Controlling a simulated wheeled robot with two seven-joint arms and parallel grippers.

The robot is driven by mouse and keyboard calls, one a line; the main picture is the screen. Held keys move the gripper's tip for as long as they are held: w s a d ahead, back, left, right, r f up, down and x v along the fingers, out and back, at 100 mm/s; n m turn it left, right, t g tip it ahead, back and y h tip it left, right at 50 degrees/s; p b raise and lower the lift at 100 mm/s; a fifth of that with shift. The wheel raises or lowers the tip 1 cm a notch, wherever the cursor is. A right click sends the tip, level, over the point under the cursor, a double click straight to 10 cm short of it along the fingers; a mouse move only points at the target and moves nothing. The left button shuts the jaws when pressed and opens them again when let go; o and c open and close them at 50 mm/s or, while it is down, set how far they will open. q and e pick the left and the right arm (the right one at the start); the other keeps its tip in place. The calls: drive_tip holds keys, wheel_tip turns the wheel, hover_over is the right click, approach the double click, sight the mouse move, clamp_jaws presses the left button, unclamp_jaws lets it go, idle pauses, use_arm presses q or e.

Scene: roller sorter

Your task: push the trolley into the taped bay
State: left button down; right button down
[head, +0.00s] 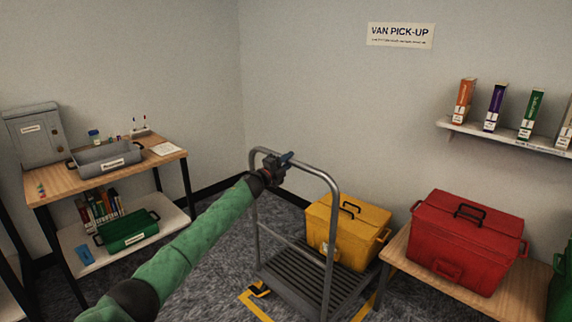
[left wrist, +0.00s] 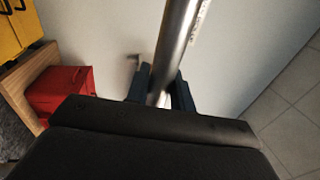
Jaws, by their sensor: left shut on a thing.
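The trolley (head: 327,273) has a grey tubular handle frame and a dark slatted deck, and carries a yellow box (head: 348,232) with a black handle. My left gripper (head: 286,160) is shut on the top bar of the trolley's handle. In the left wrist view the grey handle tube (left wrist: 175,45) runs between the two dark fingers (left wrist: 160,88). The taped bay shows as yellow tape (head: 252,304) on the floor around the trolley's near end and right side. The trolley hides much of the bay. My right gripper is not in view.
A low wooden bench (head: 396,256) with a red box (head: 467,240) stands right of the trolley, close to it. A wooden table (head: 172,158) with a grey tray (head: 105,161) stands at the left. The back walls are close behind. Grey carpet lies between.

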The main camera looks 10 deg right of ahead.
use_arm(q)
drive_tip(key=shift+d+r, duration=0.1)
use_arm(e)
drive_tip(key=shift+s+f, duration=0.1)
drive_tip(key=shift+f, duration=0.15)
use_arm(q)
drive_tip(key=c, duration=1.3)
unclamp_jaws()
drive_tip(key=shift+w+d, duration=0.1)
drive_tip(key=shift+c, duration=0.2)
drive_tip(key=shift+o, duration=0.4)
drive_tip(key=shift+w+d+f, duration=0.1)
drive_tip(key=shift+d+f, duration=0.05)
drive_tip(key=shift+f, duration=0.05)
drive_tip(key=shift+r, duration=0.1)
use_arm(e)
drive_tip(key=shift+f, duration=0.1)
use_arm(q)
drive_tip(key=shift+a, duration=0.2)
drive_tip(key=shift+v, duration=1.2)
drive_tip(key=v, duration=0.5)
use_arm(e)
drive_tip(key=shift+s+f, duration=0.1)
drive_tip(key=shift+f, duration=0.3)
